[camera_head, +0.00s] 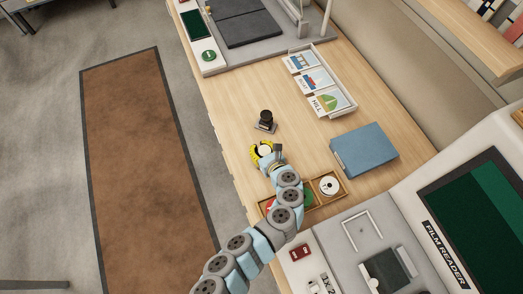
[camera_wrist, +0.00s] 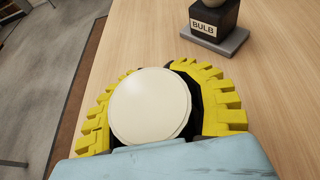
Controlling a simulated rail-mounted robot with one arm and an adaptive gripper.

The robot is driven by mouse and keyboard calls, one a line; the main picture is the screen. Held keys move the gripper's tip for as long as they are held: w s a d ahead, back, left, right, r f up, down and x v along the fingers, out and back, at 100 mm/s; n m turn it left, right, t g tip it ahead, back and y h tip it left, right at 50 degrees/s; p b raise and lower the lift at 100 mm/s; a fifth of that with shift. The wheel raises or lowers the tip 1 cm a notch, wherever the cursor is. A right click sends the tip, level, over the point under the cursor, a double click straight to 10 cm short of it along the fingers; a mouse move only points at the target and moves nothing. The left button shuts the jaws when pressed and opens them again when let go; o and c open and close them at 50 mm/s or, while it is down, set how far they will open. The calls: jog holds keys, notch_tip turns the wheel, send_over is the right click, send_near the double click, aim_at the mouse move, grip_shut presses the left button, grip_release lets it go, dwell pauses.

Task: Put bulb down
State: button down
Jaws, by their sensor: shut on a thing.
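My gripper (camera_head: 262,152) is shut on a cream-white round piece, which I take to be the bulb (camera_head: 266,149). In the wrist view the bulb (camera_wrist: 150,105) shows as a pale, smooth disc between the yellow ridged fingers of my gripper (camera_wrist: 158,98). Its underside is hidden, and I cannot tell how high it is above the desk. A black block labelled BULB (camera_wrist: 205,27) stands on a grey plate just beyond my gripper. The black block also shows in the head view (camera_head: 265,117), apart from the held piece.
The wooden desk (camera_head: 235,105) is clear around the block. A blue box (camera_head: 364,150) lies to the right. A picture-card tray (camera_head: 318,82) lies behind. A wooden tray with round discs (camera_head: 329,187) is partly under my arm. The film reader (camera_head: 440,235) is at the front right.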

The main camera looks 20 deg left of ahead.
aim_at(262, 147)
notch_tip(262, 147, up, 4)
jog(key=shift+s+f+p, duration=0.1)
jog(key=shift+f+p, duration=0.1)
jog(key=shift+p, duration=0.25)
jog(key=s+d+r+p, duration=0.2)
jog(key=s+d+r, duration=0.1)
jog(key=s+r, duration=0.6)
jog(key=s, duration=0.4)
jog(key=shift+s+d+r, duration=0.2)
jog(key=shift+d, duration=0.05)
